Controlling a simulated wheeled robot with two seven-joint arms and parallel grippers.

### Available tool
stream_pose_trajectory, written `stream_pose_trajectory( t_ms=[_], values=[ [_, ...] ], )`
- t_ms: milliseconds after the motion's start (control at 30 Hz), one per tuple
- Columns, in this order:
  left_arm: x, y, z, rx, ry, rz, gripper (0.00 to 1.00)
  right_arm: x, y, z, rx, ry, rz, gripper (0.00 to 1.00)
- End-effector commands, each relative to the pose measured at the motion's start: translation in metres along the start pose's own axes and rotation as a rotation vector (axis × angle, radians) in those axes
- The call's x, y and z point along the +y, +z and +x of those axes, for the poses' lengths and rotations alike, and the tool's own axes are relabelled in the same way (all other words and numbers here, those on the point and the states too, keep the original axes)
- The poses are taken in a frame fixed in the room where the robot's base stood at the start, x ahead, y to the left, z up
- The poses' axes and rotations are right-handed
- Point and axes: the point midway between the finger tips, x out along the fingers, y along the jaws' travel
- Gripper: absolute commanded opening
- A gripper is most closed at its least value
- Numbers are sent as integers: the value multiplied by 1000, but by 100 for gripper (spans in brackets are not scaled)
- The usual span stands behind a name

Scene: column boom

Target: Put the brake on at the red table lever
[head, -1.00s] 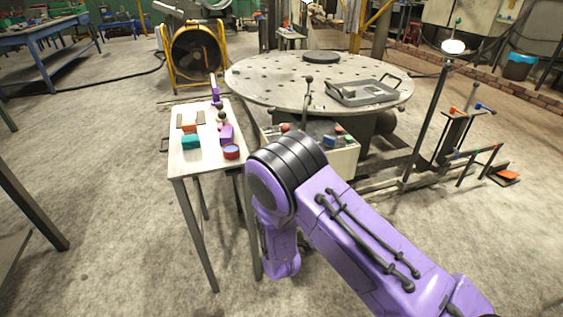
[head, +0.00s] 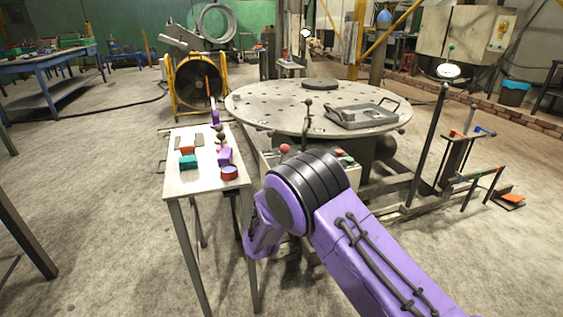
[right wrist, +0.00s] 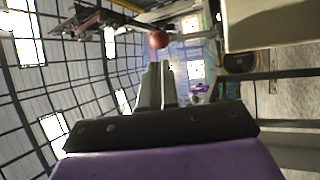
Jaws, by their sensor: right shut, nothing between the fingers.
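The red ball knob of a lever (head: 285,148) stands at the front of the round perforated table (head: 262,103), over a pale control box. The knob also shows in the right wrist view (right wrist: 158,40), just beyond the fingertips; I cannot tell whether they touch it. My right gripper (right wrist: 157,68) is shut and empty, its fingers pointing toward the knob. In the head view my purple right arm hides that gripper and the lower part of the lever. My left gripper is in neither view.
A black-knobbed lever (head: 308,103) stands right of the red one. A small side table (head: 178,182) with coloured blocks stands close left of my arm. A grey tray (head: 362,116) lies on the round table. A tall post (head: 428,145) stands at right.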

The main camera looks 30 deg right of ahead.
Motion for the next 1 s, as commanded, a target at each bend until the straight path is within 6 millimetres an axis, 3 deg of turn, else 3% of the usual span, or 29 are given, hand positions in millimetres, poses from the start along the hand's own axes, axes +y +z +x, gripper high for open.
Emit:
stream_pose_trajectory(
  t_ms=[200,400,833,1000],
  values=[
    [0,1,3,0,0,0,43,-1,2,46,-4,1,2,0],
    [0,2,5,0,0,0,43,-1,0,70,0,-1,1,0],
    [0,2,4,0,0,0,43,1,0,75,0,-1,-1,0],
    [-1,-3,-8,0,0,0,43,7,9,81,-12,-20,-17,0]
  ],
)
